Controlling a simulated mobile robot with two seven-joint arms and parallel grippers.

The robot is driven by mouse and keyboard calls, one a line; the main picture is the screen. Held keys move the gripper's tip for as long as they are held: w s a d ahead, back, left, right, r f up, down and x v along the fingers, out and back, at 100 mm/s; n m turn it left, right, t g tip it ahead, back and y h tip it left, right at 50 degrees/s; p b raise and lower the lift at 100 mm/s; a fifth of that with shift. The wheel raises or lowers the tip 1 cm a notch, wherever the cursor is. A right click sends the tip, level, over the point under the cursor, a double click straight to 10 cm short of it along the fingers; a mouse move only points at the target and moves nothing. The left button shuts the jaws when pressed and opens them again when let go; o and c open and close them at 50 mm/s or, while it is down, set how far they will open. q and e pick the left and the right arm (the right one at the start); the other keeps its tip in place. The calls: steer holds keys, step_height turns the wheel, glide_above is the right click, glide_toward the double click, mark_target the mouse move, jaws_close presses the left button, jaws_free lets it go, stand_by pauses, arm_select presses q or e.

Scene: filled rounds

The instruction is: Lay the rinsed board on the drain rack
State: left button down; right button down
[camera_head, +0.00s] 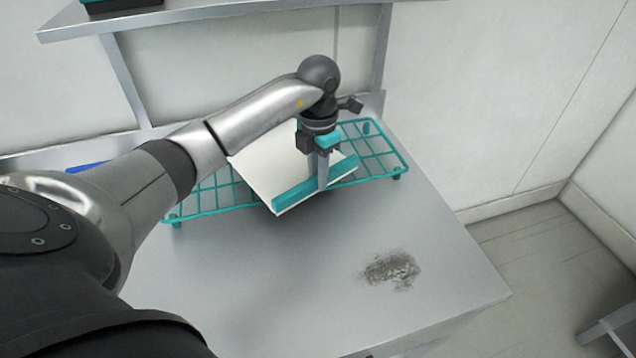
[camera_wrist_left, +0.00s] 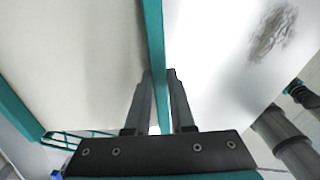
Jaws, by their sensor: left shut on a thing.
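The board (camera_head: 262,167) is a white panel with a teal strip (camera_head: 294,188) along its near right edge. My left gripper (camera_head: 322,178) comes down from above and is shut on that strip. In the left wrist view the strip (camera_wrist_left: 155,40) runs between the two fingers, with the board's white face (camera_wrist_left: 70,60) to the left. The board looks tilted and is over the teal wire drain rack (camera_head: 205,208), covering its middle. I cannot tell whether it touches the rack. My right gripper is not in view.
The rack stands on a grey metal table (camera_head: 250,290) near the wall. A dark smudge (camera_head: 392,269) marks the bare front right of the table. A metal shelf (camera_head: 200,15) hangs above the back. A blue item (camera_head: 86,167) shows partly behind my left arm.

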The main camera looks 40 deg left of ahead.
arm_select(q)
steer(key=shift+f, duration=1.5)
steer(key=c, duration=0.8)
jaws_free()
steer(key=shift+o, duration=0.2)
step_height(320, 180, up, 12)
steer(key=shift+r, duration=0.15)
steer(key=shift+d, duration=0.15)
